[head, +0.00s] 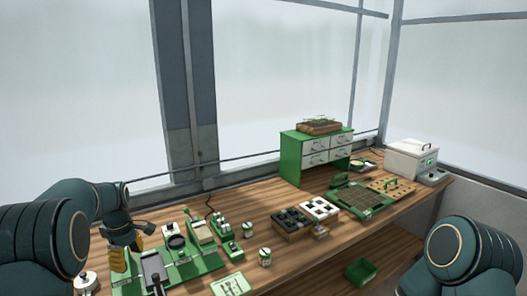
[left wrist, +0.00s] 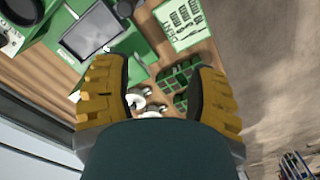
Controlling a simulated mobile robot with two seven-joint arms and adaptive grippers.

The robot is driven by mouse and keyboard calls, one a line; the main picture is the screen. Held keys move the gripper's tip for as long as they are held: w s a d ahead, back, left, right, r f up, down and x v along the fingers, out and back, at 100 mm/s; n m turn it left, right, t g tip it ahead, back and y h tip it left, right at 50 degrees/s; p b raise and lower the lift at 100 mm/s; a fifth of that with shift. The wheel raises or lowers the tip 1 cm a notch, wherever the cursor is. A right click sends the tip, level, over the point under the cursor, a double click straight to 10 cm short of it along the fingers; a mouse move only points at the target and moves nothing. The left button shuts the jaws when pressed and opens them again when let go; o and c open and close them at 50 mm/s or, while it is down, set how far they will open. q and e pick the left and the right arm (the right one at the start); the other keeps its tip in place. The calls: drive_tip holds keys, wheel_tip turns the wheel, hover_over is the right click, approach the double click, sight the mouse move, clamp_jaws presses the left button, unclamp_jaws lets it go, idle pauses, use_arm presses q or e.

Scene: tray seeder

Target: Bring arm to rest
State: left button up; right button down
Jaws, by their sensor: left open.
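My left arm (head: 50,235) comes in from the left, folded near the left end of the wooden bench. My left gripper (head: 118,258) has yellow fingers and points down beside the green station at that end. In the left wrist view the two yellow fingers of the left gripper (left wrist: 160,92) stand wide apart with nothing between them touching. The bench top and small items show below and beyond them. My right arm (head: 462,258) shows only as a dark rounded link at the lower right. Its gripper is outside the picture.
A green station with a dark screen (head: 154,270) stands close to the left gripper. Small jars (head: 265,256) and a green-white card (head: 231,285) lie nearby. Farther right are black and white trays (head: 319,210), a green drawer cabinet (head: 291,160) and a white box (head: 408,160).

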use_arm(q)
drive_tip(key=s+d+f+m, duration=0.1)
drive_tip(key=d+f, duration=0.1)
drive_tip(key=f, duration=0.3)
drive_tip(key=s+d+f+m+b, duration=0.1)
drive_tip(key=d+f, duration=0.2)
drive_tip(key=f, duration=0.2)
drive_tip(key=s+d+f+m+h, duration=0.1)
drive_tip(key=d+f+m, duration=0.1)
drive_tip(key=f, duration=0.3)
drive_tip(key=shift+d+f+b, duration=0.15)
drive_tip(key=shift+f+b, duration=0.05)
drive_tip(key=shift+b, duration=0.1)
drive_tip(key=s+d+f+m+t+h+b, duration=0.15)
drive_tip(key=s+d+f+m, duration=0.45)
drive_tip(key=s+d+f, duration=0.65)
drive_tip(key=s+d+f+m+h+b, duration=0.1)
drive_tip(key=s+d+m+b, duration=0.1)
drive_tip(key=s+d+m, duration=0.2)
drive_tip(key=s+d, duration=0.3)
drive_tip(key=s, duration=0.3)
drive_tip(key=shift+d+f, duration=0.25)
drive_tip(key=shift+f, duration=0.05)
use_arm(e)
wheel_tip(320, 180, down, 6)
drive_tip(key=shift+s+a+r, duration=0.15)
use_arm(q)
drive_tip(key=shift+t+h, duration=0.25)
